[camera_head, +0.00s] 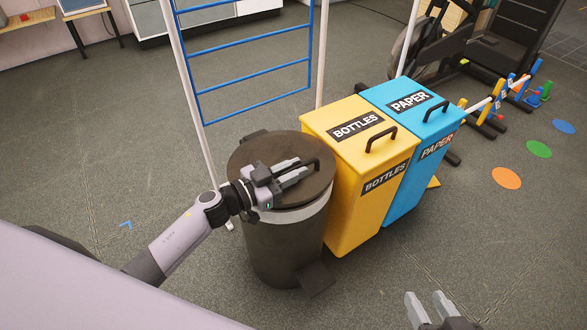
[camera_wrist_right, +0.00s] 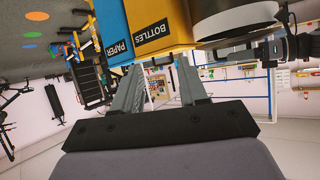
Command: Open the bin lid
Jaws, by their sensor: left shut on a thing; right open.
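The round dark bin (camera_head: 285,240) stands on the floor in the middle of the head view. Its brown lid (camera_head: 307,192) lies on top, with a pale band below it and a dark handle (camera_head: 316,161). My left gripper (camera_head: 297,172) is over the lid, shut on the handle; its fingers partly hide the handle. My right gripper (camera_head: 430,305) is open and empty at the bottom edge, apart from the bins. Its fingers also show in the right wrist view (camera_wrist_right: 160,80), where the round bin (camera_wrist_right: 235,22) appears at the top.
A yellow BOTTLES bin (camera_head: 345,205) stands close to the round bin's right, with a blue PAPER bin (camera_head: 404,195) beside it. A blue-barred rack (camera_head: 250,65) stands behind. A dark pedal-like block (camera_head: 315,279) is at the round bin's foot.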

